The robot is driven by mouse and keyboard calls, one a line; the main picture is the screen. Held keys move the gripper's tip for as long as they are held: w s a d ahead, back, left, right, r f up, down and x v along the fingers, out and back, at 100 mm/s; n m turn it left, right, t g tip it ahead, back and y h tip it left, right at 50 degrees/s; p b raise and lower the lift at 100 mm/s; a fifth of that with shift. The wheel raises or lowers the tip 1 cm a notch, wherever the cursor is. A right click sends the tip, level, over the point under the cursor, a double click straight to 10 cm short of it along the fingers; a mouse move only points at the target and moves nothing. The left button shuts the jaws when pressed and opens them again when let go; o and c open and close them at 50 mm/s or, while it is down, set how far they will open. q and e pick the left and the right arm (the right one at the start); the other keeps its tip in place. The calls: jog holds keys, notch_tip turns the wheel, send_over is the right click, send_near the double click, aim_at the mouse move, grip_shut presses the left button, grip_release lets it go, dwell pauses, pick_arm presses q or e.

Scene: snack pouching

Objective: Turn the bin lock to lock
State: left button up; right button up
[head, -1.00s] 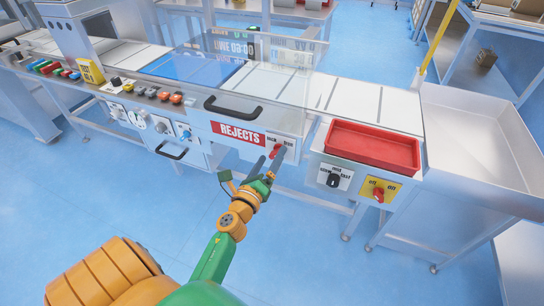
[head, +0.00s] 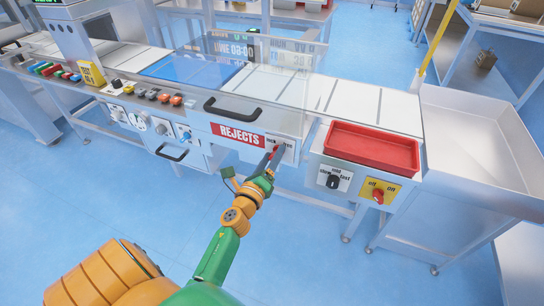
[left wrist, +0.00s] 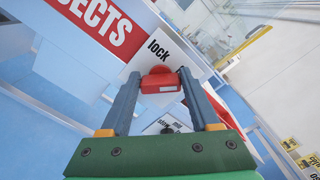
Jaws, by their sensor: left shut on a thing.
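The bin lock is a red knob (left wrist: 160,82) on a white plate (head: 288,154) to the right of the REJECTS label. The word "lock" on the plate shows above the knob in the left wrist view. My left gripper (head: 273,158) reaches up to the front of the bin. Its two grey fingers (left wrist: 160,92) are shut on the red knob, one on each side. In the head view the fingers hide most of the knob and part of the plate's lettering. My right gripper is not in view.
The reject bin front has a red REJECTS label (head: 238,136) and a black handle (head: 232,112) above it. To the right are a red tray (head: 372,148), a speed dial (head: 333,180) and a yellow off/on switch (head: 377,194). The floor before the bin is clear.

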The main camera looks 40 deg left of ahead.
pick_arm(q)
jog(key=shift+f+n+p, duration=0.2)
jog(key=shift+n+p, duration=0.1)
jog(key=shift+n, duration=2.6)
jog(key=shift+f+n+p, duration=0.25)
jog(key=shift+n+p, duration=0.05)
jog(key=shift+n, duration=2.6)
jog(key=shift+f+n+p, duration=0.2)
jog(key=shift+n+p, duration=0.1)
jog(key=shift+n, duration=2.6)
jog(key=o, duration=1.4)
jog(key=shift+d, duration=0.1)
jog(key=shift+c, duration=0.2)
jog(key=v, duration=0.7)
